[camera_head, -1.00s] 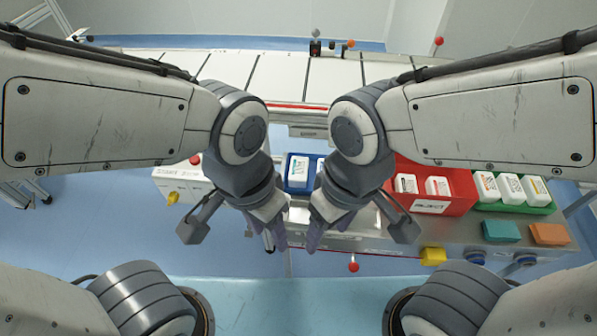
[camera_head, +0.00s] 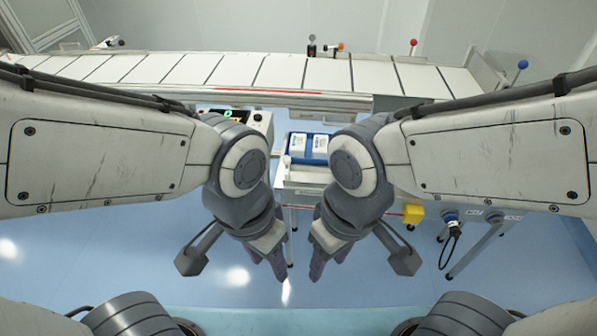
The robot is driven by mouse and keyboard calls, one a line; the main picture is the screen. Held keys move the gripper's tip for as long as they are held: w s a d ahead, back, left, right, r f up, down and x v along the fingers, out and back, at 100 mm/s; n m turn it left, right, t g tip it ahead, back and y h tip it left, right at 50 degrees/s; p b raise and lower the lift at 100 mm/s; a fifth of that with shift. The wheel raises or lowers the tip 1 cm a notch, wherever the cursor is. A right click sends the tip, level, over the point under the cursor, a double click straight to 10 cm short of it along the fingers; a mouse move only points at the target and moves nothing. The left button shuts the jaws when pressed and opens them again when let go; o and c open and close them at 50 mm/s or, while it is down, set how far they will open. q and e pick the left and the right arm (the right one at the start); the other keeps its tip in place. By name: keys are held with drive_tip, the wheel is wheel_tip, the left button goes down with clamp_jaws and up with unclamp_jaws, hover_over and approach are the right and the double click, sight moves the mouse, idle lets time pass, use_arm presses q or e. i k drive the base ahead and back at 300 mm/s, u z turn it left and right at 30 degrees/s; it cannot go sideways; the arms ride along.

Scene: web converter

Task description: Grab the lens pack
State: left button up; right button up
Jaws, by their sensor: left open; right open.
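Two white packs with printed labels, one on the left (camera_head: 298,144) and one on the right (camera_head: 320,144), sit in a blue bin (camera_head: 309,159) on the bench beyond my arms. I cannot tell from the labels which is the lens pack. My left gripper (camera_head: 278,264) is open and empty, pointing down and nearer to me than the bin. My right gripper (camera_head: 318,264) is also open and empty, just to its right. Neither touches a pack. My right arm covers the bench to the right of the blue bin.
A long conveyor (camera_head: 230,72) runs across the back. A control box with lit buttons (camera_head: 256,122) is left of the bin. A yellow box (camera_head: 413,213) is on the bench's front side at right. Blue floor (camera_head: 120,250) lies open in front.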

sight(297, 148)
drive_tip(key=z, duration=0.15)
drive_tip(key=k, duration=0.3)
drive_tip(key=u, duration=1.35)
drive_tip(key=i, duration=1.35)
drive_tip(key=z, duration=0.8)
drive_tip(key=i, duration=0.5)
drive_tip(key=z, duration=0.65)
